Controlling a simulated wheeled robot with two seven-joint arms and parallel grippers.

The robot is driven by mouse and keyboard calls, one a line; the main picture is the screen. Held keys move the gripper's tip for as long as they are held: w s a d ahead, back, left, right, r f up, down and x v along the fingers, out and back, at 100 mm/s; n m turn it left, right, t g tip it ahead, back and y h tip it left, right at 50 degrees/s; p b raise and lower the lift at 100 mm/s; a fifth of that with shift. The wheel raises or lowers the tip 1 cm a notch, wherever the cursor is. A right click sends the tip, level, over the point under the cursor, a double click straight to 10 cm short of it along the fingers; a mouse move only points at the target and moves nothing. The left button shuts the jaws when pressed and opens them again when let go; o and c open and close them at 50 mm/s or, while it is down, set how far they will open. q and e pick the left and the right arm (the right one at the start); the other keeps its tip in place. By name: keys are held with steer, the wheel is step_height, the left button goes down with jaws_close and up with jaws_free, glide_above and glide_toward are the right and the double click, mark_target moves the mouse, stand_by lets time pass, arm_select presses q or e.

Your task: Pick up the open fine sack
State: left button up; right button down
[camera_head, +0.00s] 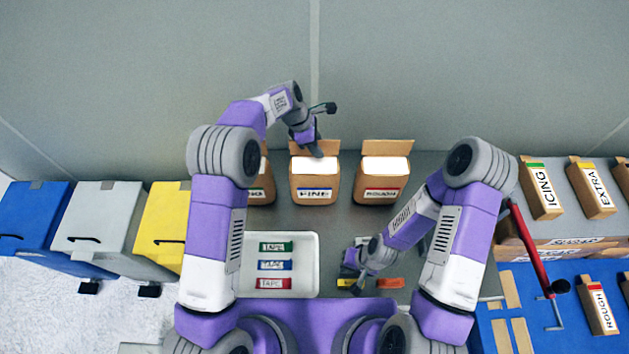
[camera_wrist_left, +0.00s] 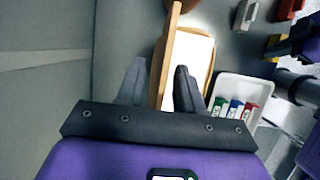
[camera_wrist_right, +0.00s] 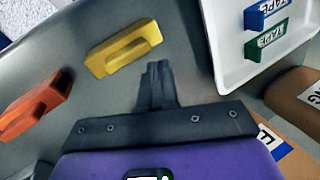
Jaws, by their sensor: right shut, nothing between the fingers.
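The open fine sack (camera_head: 303,178) is a brown box-shaped bag with a blue-edged FINE label, a white top and a raised back flap. It stands upright at the back of the grey table, between two similar sacks. My left gripper (camera_head: 317,151) is over its back edge. In the left wrist view the left gripper (camera_wrist_left: 158,82) is open, with its fingers on either side of the sack's raised flap (camera_wrist_left: 170,48); I cannot tell whether they touch it. My right gripper (camera_head: 350,268) is low over the table's front; in the right wrist view it (camera_wrist_right: 158,70) is shut and empty.
The open rough sack (camera_head: 381,182) stands right of the fine sack, and another sack (camera_head: 262,188) stands left, partly behind my arm. A white tray (camera_head: 311,243) holds several tape pieces. A yellow block (camera_wrist_right: 124,48) and an orange block (camera_wrist_right: 36,104) lie near my right gripper.

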arm_select(q)
steer(key=shift+f, duration=0.2)
stand_by(0.6)
jaws_close()
stand_by(1.3)
steer(key=shift+w+r, duration=0.1)
steer(key=shift+r, duration=0.1)
